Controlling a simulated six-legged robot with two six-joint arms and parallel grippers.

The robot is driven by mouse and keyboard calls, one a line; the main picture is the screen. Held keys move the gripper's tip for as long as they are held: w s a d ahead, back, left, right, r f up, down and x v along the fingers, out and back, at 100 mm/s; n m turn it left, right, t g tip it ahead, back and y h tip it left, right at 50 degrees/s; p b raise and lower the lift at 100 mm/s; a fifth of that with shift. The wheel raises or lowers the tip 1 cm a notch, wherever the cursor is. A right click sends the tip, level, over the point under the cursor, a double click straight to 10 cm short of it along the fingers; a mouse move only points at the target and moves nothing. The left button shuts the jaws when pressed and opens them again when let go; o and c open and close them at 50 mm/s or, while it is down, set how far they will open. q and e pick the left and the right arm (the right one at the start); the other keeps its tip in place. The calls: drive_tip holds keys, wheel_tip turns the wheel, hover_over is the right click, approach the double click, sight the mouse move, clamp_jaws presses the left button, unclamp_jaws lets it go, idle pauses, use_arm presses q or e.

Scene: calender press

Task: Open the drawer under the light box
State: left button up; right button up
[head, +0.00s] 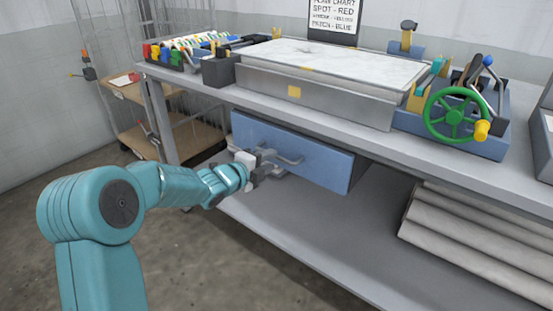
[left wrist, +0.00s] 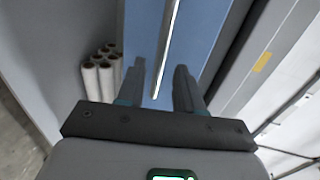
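The blue drawer (head: 325,164) hangs under the bench top, below the light box (head: 320,92), which has a pale top and a metal front. Its front carries a grey bar handle (head: 290,159). My left gripper (head: 267,164) is at the handle, in front of the drawer face. In the left wrist view, the fingers of the gripper (left wrist: 160,78) are apart, with the handle bar (left wrist: 168,45) running between them. Gaps show on both sides of the bar. The drawer face (left wrist: 200,40) is behind it. My right gripper is not in view.
The bench top (head: 220,94) holds a rack of coloured bottles (head: 175,55) and a press with a green handwheel (head: 455,116). Grey rolls (head: 470,235) lie on the lower shelf (head: 290,235) at right. The shelf below the drawer is clear.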

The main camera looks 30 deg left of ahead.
sight(277, 157)
use_arm(q)
drive_tip(key=shift+x, duration=2.25)
clamp_jaws()
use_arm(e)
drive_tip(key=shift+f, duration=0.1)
